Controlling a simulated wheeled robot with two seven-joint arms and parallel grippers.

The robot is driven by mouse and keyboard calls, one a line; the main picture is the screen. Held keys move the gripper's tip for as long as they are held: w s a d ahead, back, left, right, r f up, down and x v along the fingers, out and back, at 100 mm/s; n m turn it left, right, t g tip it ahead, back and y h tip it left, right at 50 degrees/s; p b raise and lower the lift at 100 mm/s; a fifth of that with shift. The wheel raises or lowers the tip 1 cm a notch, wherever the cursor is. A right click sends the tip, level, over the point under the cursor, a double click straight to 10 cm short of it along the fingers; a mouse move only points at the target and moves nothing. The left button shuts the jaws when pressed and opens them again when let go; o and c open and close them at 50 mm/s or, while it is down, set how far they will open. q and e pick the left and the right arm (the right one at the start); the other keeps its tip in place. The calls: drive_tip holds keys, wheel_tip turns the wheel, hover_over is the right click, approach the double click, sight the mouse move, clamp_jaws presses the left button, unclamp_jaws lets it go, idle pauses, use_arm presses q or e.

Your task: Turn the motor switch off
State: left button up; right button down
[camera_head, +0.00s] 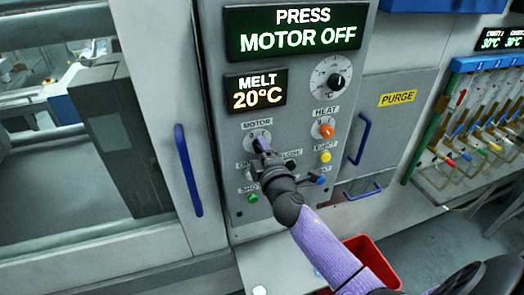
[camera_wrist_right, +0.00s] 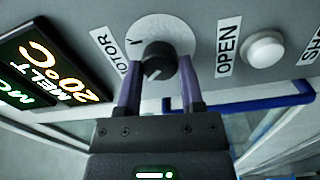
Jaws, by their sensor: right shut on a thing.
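The motor switch is a black knob on a pale round plate under the MOTOR label. In the head view its plate (camera_head: 250,134) shows beside my fingers, which hide most of the knob. In the right wrist view the knob (camera_wrist_right: 158,62) sits between the two purple fingers of my right gripper (camera_wrist_right: 160,80). My right gripper (camera_head: 261,146) is shut on the knob in the head view. The display (camera_head: 298,30) above reads PRESS MOTOR OFF. I cannot tell which mark the knob points to. My left gripper is not in view.
An orange HEAT knob (camera_head: 326,131), a yellow button (camera_head: 325,156) and a green button (camera_head: 252,198) surround my right gripper. A blue door handle (camera_head: 188,170) stands to the left. A red bin (camera_head: 373,258) is below. A white OPEN button (camera_wrist_right: 264,49) is right of the knob.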

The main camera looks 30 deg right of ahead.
drive_tip(key=shift+c, duration=1.1)
unclamp_jaws()
drive_tip(key=shift+s, duration=0.1)
drive_tip(key=v, duration=0.9)
drive_tip(key=shift+s+a+b, duration=0.15)
drive_tip(key=shift+s+b, duration=0.2)
drive_tip(key=shift+b, duration=0.05)
